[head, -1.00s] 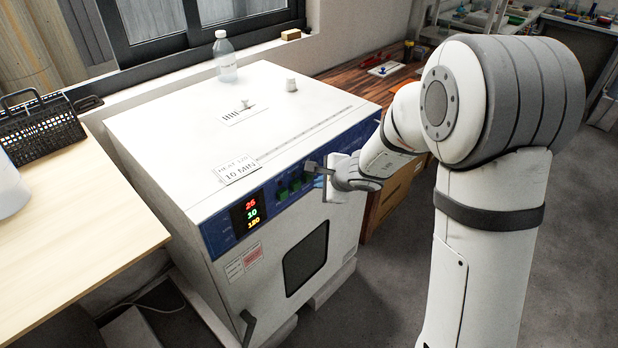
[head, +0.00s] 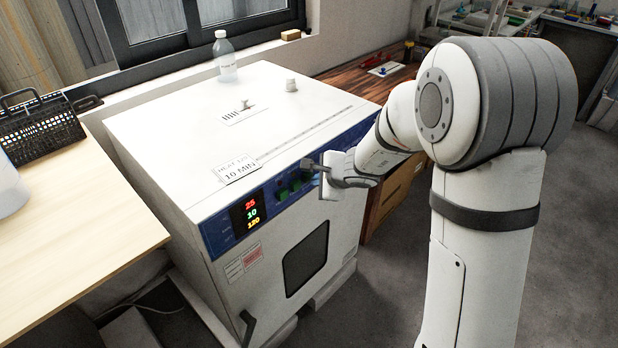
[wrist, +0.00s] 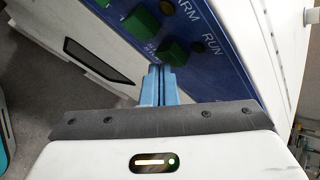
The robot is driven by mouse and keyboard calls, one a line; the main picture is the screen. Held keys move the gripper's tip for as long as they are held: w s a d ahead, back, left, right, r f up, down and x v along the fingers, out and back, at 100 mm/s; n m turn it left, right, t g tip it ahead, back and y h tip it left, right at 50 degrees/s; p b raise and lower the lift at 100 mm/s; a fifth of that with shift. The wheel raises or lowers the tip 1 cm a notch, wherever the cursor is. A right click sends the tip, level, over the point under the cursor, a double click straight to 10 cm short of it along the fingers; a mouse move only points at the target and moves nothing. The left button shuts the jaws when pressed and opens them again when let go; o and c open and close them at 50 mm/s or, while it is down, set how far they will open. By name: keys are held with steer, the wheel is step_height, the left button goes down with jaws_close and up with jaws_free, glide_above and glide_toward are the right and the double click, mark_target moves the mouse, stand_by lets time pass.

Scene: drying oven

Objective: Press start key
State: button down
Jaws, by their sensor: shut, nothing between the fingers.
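The drying oven (head: 250,130) is a white box with a blue control panel (head: 336,146) along its upper front edge. Two green keys sit side by side on the panel, the left one (head: 282,193) and the right one (head: 295,184). In the wrist view the nearer green key (wrist: 173,51) is beside my fingertips, and the other green key (wrist: 138,22) is farther off. My gripper (head: 312,166) is shut and empty at the panel. Its blue fingers also show in the wrist view (wrist: 158,72). Whether they touch the key I cannot tell; the small key label is partly hidden.
A lit display (head: 248,213) shows red, green and yellow numbers. ALARM and RUN labels stand near round lamps, one dark lamp (wrist: 199,46) by RUN. A bottle (head: 225,58) and cards are on the oven top. A wooden table (head: 85,215) stands left.

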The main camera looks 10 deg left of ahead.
steer(key=shift+w+a, duration=0.35)
steer(key=shift+a, duration=0.1)
stand_by(0.6)
steer(key=shift+s+d+b, duration=0.5)
steer(key=shift+s+d, duration=0.25)
steer(key=shift+d, duration=0.2)
steer(key=s+d, duration=0.1)
steer(key=d, duration=0.1)
steer(key=s+d+b, duration=0.1)
steer(key=s+d, duration=0.1)
stand_by(0.4)
stand_by(0.4)
